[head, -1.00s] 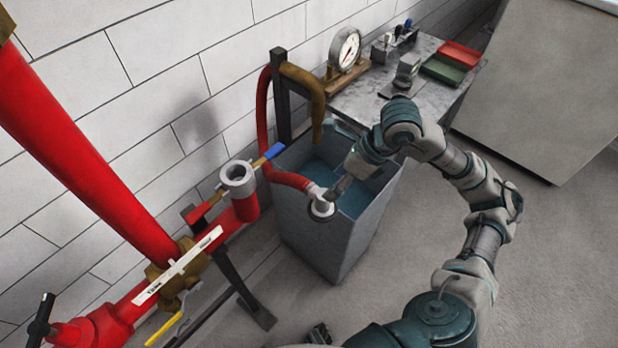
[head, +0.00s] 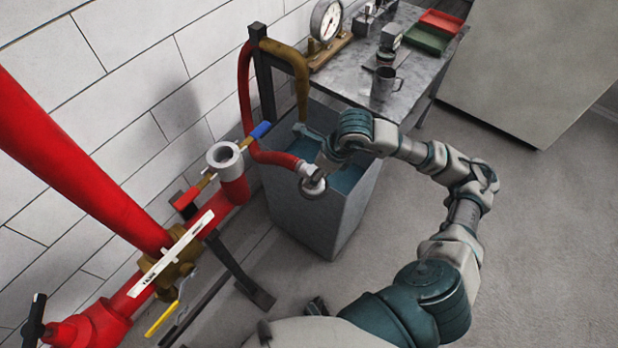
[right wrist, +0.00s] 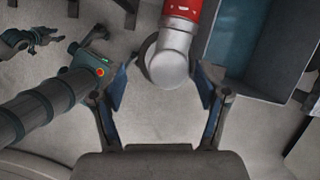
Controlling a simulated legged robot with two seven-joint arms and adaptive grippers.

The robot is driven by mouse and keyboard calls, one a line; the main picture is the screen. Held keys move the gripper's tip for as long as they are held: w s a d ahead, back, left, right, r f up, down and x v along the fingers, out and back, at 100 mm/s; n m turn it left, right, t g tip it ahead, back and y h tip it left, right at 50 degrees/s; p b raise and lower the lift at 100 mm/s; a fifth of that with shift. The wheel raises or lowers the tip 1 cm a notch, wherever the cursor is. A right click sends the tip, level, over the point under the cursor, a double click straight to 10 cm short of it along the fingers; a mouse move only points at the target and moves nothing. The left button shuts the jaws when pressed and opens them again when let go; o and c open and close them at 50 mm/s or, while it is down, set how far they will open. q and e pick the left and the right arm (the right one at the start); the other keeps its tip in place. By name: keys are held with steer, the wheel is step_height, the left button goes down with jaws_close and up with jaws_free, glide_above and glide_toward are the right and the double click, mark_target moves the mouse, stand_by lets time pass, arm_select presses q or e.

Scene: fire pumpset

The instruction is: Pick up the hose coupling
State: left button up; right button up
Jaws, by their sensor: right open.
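The hose coupling, a pale grey metal fitting (head: 312,184) on the end of a red hose (head: 270,155), hangs at the front rim of the grey bin. In the right wrist view the coupling (right wrist: 168,66) lies between and slightly beyond my open fingers, with a gap on each side. My right gripper (right wrist: 163,85) is open and empty. In the head view it is close above the coupling, and my own wrist partly hides its fingers. I cannot make out my left gripper for certain.
The grey bin (head: 315,225) holds blue water. Red pipework (head: 130,300) with a blue-handled valve (head: 259,130) stands left of it. The floor at right is clear.

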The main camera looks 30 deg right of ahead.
steer(key=x, duration=0.2)
steer(key=d+x, duration=0.1)
steer(key=x, duration=0.1)
steer(key=shift+w, duration=0.2)
steer(key=shift+d+f, duration=0.25)
steer(key=shift+d, duration=0.05)
steer(key=shift+a, duration=0.1)
steer(key=shift+c, duration=1.4)
steer(key=shift+a+r, duration=0.15)
steer(key=shift+a, duration=0.2)
jaws_close()
arm_select(q)
steer(key=shift+d, duration=0.1)
arm_select(e)
steer(key=shift+d, duration=0.1)
